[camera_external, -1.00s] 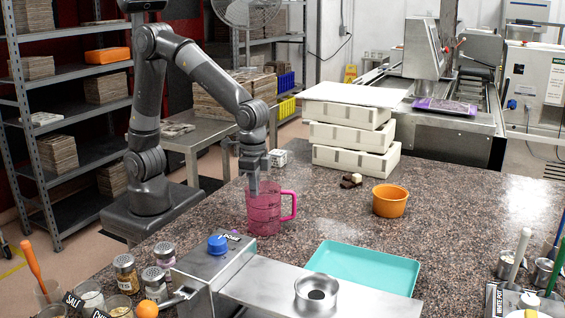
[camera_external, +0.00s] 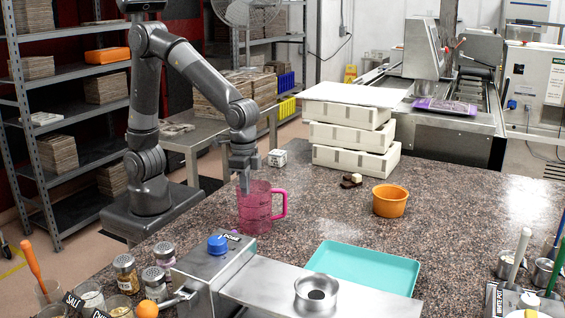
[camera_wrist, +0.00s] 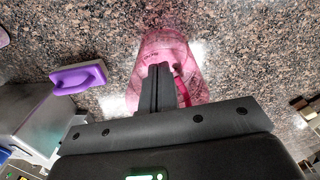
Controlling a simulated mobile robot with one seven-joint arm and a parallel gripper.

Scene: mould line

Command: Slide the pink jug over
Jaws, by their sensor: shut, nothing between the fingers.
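The pink jug (camera_external: 254,210) is see-through, with a handle on its right side. It stands upright on the speckled stone counter, left of its middle. My gripper (camera_external: 244,188) points down at the jug's top left, its fingers shut with nothing between them. In the wrist view, my shut fingers (camera_wrist: 158,88) lie in front of the pink jug (camera_wrist: 165,48) and hide part of it. I cannot tell whether the fingertips are inside the jug or touching its wall.
A teal tray (camera_external: 365,268) and a metal machine with a blue knob (camera_external: 217,244) are in front. An orange bowl (camera_external: 390,200) stands to the right, small dark pieces (camera_external: 351,181) behind. White crates (camera_external: 352,137) are stacked at the back. Counter between jug and bowl is clear.

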